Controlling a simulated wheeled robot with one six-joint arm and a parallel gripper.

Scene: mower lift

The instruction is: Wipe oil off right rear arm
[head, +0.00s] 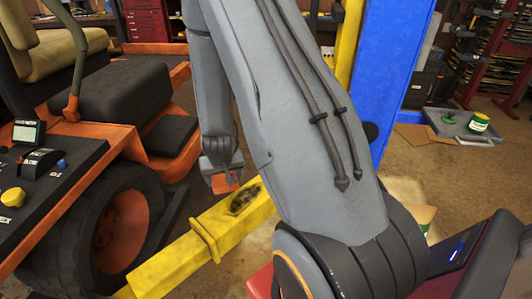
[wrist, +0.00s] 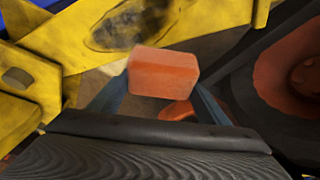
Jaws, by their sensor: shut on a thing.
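The yellow lift arm (head: 185,255) runs diagonally beside the mower's wheel in the head view. A dark oil smear (head: 245,199) lies on its upper face, and it also shows at the top of the wrist view (wrist: 128,24). My gripper (head: 221,172) is shut on an orange block (wrist: 163,73), probably a sponge, which also shows below the fingers in the head view (head: 223,184). The block is close beside the smear, at the arm's edge. I cannot tell whether it touches the arm. My own arm hides the far part of the yellow arm.
The orange mower (head: 95,150) stands at the left, its wheel (head: 115,225) close to the lift arm. A blue post (head: 395,75) rises behind my arm. A grey tray (head: 455,125) with a green can (head: 479,122) is on the floor at the right, with open floor around it.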

